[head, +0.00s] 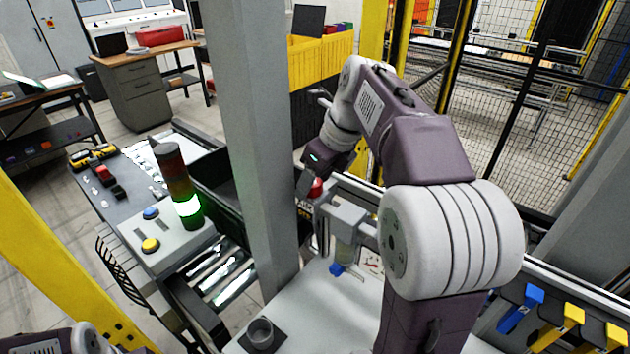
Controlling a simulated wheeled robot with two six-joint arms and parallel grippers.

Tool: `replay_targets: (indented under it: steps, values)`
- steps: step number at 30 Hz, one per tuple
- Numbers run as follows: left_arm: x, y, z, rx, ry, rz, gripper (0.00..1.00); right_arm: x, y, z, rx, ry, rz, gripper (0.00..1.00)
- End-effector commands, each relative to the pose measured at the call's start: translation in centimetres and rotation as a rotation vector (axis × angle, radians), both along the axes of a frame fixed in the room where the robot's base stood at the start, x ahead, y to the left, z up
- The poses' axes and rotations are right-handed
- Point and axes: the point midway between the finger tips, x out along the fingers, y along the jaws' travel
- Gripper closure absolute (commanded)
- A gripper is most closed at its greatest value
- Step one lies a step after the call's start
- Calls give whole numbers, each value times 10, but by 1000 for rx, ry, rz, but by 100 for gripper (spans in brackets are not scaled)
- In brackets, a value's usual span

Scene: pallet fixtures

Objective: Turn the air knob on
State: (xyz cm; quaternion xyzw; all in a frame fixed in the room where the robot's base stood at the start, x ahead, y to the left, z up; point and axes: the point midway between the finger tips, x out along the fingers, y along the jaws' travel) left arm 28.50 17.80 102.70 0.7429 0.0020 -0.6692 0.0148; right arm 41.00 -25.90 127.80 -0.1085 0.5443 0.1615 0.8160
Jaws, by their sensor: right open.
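My right arm reaches in from the lower right and bends over to my right gripper (308,185), which points down beside the grey pillar. It is open, and its fingers are small and partly hidden. A red knob (317,187), which looks like the air knob, sits right at the fingertips, on top of a grey air unit (347,214). I cannot tell whether the fingers touch the knob. The air unit has a blue part (337,269) below and a gauge (373,262) beside it, partly hidden by my arm. My left gripper is not in view.
A grey pillar (255,150) stands just left of the gripper. A signal tower (179,185) with its green light lit stands by blue and yellow buttons (150,245). Blue and yellow handles (535,295) are at lower right.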

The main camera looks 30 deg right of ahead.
Motion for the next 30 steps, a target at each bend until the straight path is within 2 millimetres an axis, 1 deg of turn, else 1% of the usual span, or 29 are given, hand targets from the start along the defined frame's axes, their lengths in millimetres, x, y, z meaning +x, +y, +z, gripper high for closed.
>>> replay_targets:
  steps: [3, 4, 5, 6, 8, 9, 10, 16, 20, 26, 30]
  values:
    - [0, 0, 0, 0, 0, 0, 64, 0, 0, 0, 0, 0, 0, 41]
    - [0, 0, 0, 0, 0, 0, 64, 0, 0, 0, 0, 0, 0, 47]
    - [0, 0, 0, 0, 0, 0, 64, 0, 0, 0, 1, 0, 0, 55]
    - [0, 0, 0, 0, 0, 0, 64, 0, 0, 0, 1, 0, 0, 66]
    - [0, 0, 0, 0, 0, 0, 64, 0, 0, 0, 1, 0, 0, 83]
    - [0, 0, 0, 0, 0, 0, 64, 0, 0, 0, 1, 0, 0, 94]
    - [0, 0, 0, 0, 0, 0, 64, 0, 0, 0, 1, 0, 0, 100]
    - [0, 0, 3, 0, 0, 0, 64, 0, 0, 1, 1, 1, 12, 100]
    - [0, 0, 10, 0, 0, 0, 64, 0, 0, 3, 3, 1, 50, 100]
    - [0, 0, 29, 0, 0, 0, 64, 0, -1, 6, 4, 4, 175, 100]
    - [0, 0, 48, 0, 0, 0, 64, 0, -2, 7, 4, 4, 301, 100]
